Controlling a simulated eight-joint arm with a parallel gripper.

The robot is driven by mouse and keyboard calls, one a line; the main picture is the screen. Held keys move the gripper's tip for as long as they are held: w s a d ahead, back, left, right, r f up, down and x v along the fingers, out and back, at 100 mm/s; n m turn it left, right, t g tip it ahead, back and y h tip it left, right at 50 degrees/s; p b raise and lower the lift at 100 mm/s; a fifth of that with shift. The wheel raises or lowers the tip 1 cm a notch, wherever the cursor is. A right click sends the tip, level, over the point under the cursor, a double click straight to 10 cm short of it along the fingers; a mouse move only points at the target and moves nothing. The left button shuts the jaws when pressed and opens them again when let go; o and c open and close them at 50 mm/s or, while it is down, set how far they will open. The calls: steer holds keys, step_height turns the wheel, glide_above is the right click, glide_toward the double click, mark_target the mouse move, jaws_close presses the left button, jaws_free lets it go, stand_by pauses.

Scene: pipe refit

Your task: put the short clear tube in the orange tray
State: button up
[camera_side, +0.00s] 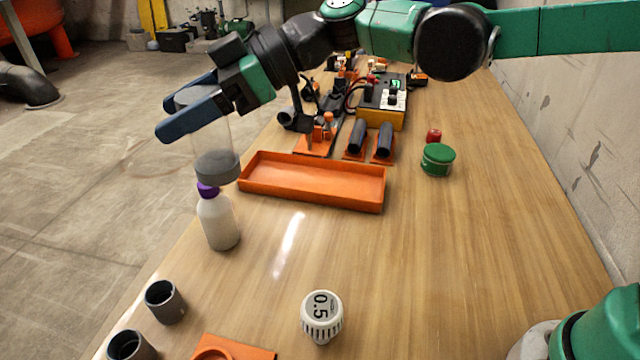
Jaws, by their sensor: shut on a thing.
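My gripper (188,111) is shut on the short clear tube (212,140), a see-through cylinder with a grey band at its lower end. The blue fingers hold it near its upper end, and it hangs roughly upright, slightly tilted. The orange tray is long, shallow and empty, lying across the table.
Two grey pipe sleeves (164,302) stand at the front left, near an orange plate (232,348). A white 0.5 knob (322,316) stands in front. A green-lidded jar (438,160) stands right of the tray. Black pipes and a yellow-black device (383,104) stand behind it. The table's right middle is clear.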

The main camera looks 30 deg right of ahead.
steer(key=w+d+m+t+h, duration=0.2)
steer(key=w+d+m+t, duration=0.2)
steer(key=w+d, duration=0.6)
steer(key=m+t+h, duration=0.1)
steer(key=m+t, duration=0.1)
glide_above(305, 182)
step_height(305, 182, down, 15)
steer(key=shift+f, duration=2.3)
steer(key=shift+h, duration=0.3)
steer(key=shift+f, duration=0.15)
steer(key=o, duration=1.3)
